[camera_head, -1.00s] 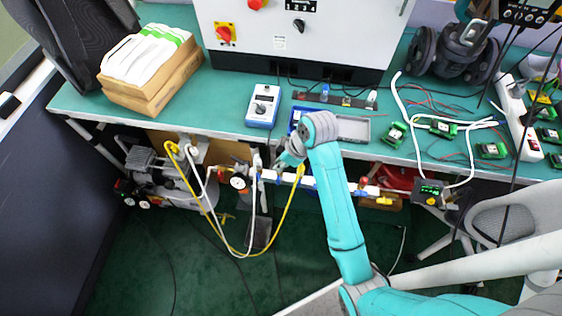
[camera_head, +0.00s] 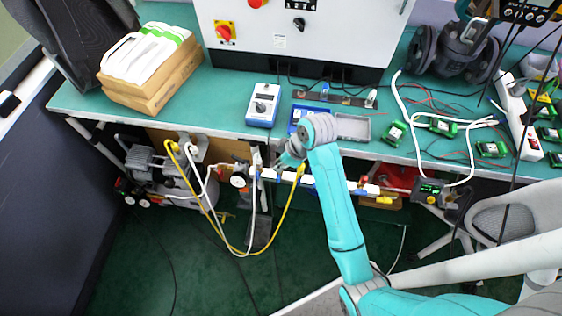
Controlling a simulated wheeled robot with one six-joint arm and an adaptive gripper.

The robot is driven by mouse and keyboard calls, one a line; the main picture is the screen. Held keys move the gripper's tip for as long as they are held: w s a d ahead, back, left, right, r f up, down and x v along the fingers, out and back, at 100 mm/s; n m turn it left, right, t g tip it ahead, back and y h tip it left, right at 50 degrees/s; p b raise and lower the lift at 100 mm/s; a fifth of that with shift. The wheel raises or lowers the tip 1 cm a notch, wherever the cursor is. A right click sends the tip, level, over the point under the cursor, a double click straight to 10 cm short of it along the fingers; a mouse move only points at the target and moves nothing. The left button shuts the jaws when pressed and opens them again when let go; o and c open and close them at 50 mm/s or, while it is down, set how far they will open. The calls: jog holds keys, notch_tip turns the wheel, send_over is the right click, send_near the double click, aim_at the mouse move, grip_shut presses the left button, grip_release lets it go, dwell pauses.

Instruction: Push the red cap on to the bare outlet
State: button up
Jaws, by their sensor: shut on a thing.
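My gripper (camera_head: 279,166) is at the front edge of the bench, close to the left part of a white manifold pipe (camera_head: 329,185) with blue and yellow fittings. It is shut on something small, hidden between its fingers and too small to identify. I cannot make out the red cap in this view. The bare outlet also cannot be told apart from the other fittings; my wrist and gripper cover part of that area. I cannot tell whether the held thing touches the manifold.
A yellow hose (camera_head: 284,219) and a white hose (camera_head: 214,211) loop beside my gripper. A pressure gauge (camera_head: 238,181) sits to the left. Above, the green bench (camera_head: 222,95) bears a blue-white meter (camera_head: 263,105) and a grey tray (camera_head: 352,128). A compressor (camera_head: 160,175) stands lower left.

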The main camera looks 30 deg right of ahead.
jog(key=o, duration=0.7)
jog(key=shift+o, duration=0.2)
jog(key=v, duration=0.7)
jog(key=shift+r, duration=0.2)
jog(key=shift+s, duration=0.15)
